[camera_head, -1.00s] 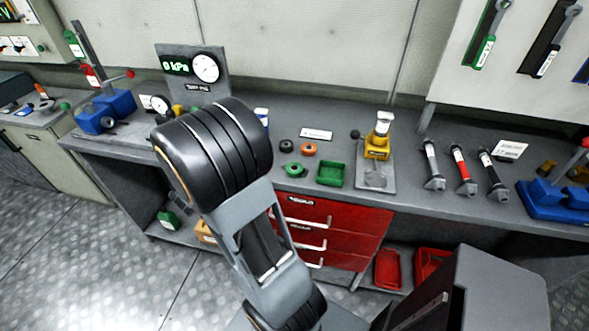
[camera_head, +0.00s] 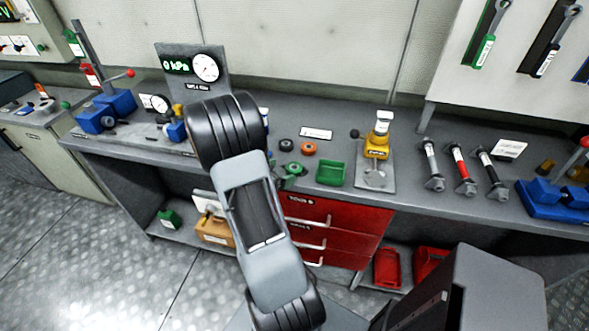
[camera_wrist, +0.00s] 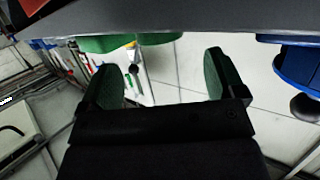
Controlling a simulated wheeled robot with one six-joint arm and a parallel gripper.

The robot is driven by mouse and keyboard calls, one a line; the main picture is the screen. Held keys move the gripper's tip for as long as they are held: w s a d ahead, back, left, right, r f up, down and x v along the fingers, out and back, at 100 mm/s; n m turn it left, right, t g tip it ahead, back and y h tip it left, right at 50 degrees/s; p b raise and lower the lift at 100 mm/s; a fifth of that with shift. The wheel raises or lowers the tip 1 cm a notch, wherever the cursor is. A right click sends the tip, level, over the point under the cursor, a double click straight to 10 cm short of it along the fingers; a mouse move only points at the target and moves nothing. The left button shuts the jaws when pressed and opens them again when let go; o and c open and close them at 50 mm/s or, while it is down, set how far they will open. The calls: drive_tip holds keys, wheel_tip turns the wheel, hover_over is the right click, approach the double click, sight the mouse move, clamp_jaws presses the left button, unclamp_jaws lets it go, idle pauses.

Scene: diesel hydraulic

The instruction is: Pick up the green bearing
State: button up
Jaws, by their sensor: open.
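The green bearing (camera_head: 296,169) lies on the grey workbench (camera_head: 345,119), just left of a green tray (camera_head: 331,174). In the wrist view, which looks upside down, a green shape (camera_wrist: 160,38) at the bench edge is probably the bearing, but only a sliver shows. My gripper (camera_wrist: 160,62) is open, with its two green-padded fingers apart and nothing between them. The green shape appears beyond the gap between the fingers.
An orange ring (camera_head: 309,148) and a black ring (camera_head: 286,145) lie behind the bearing. A yellow device (camera_head: 377,147) stands right of the tray. A gauge panel (camera_head: 192,72) and blue vise (camera_head: 107,110) are at left. Red drawers (camera_head: 335,232) are below the bench.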

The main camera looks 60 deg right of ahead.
sight(295, 166)
drive_tip(key=shift+p+x, duration=0.3)
drive_tip(key=shift+x, duration=2.25)
drive_tip(key=shift+c, duration=0.3)
drive_tip(key=c, duration=1)
